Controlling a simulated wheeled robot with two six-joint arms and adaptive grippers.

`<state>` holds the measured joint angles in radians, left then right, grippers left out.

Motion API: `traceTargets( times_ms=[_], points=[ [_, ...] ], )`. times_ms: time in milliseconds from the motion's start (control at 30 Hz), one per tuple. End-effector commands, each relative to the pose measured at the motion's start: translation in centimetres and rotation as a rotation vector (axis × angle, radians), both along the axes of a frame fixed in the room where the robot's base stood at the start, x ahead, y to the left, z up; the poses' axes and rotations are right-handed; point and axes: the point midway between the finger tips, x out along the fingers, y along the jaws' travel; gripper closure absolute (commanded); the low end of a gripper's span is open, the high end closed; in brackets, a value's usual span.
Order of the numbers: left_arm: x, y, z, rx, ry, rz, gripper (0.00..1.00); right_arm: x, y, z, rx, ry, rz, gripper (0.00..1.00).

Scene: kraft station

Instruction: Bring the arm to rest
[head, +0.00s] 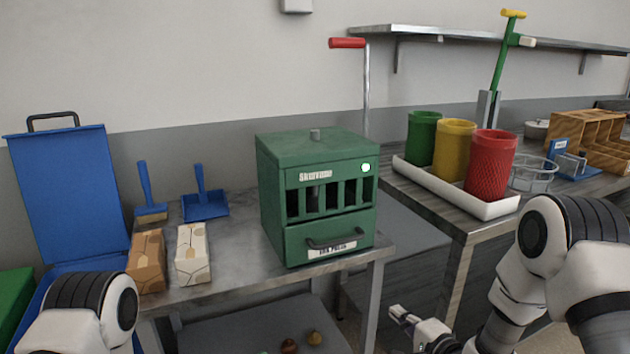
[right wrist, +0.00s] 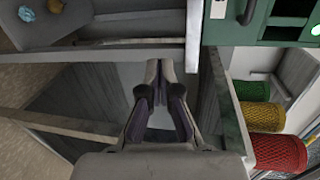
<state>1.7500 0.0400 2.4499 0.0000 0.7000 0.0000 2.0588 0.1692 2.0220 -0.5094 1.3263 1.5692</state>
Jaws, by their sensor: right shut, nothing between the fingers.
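My right arm (head: 505,290) comes in from the lower right of the head view. Its gripper (head: 400,314) is low, in front of the gap between the two tables. In the right wrist view the gripper fingers (right wrist: 158,70) are together with nothing between them. Beyond them is the edge of the metal table. My left arm (head: 95,305) shows only as a rounded joint at the lower left of the head view. The left gripper is out of view.
A green cabinet (head: 315,230) with a drawer stands on the left table (head: 225,262). Two cartons (head: 147,262), a brush (head: 150,213) and a dustpan (head: 205,205) are left of it. Green, yellow and red (head: 490,165) mesh cups stand in a white tray (head: 445,190) on the right table.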

Motion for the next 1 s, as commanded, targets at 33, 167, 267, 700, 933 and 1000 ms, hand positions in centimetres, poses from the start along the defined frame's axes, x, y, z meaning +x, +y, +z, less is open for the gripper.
traceTargets(
  times_ms=[33,167,267,700,933,1000],
  points=[
    [0.0,0.0,0.0,0.0,0.0,0.0,0.0,-2.4,0.5,-4.1,-0.016,0.104,-0.004,1.0],
    [0.0,0.0,0.0,0.0,0.0,0.0,0.0,-10.0,0.7,-13.3,-0.201,0.359,0.011,1.0],
    [0.0,0.0,0.0,0.0,0.0,0.0,0.0,-17.3,0.2,-18.7,-0.425,0.546,0.094,1.0],
    [0.0,0.0,0.0,0.0,0.0,0.0,0.0,-37.7,-3.4,-22.8,-1.165,0.865,0.931,1.0],
    [0.0,0.0,7.8,0.0,-0.001,0.0,0.0,-37.8,-3.3,-15.1,-1.211,0.819,1.009,1.0],
    [0.0,0.0,9.9,0.0,0.0,0.0,0.0,-37.8,-3.3,-12.9,-1.211,0.819,1.008,1.0]
  ],
)
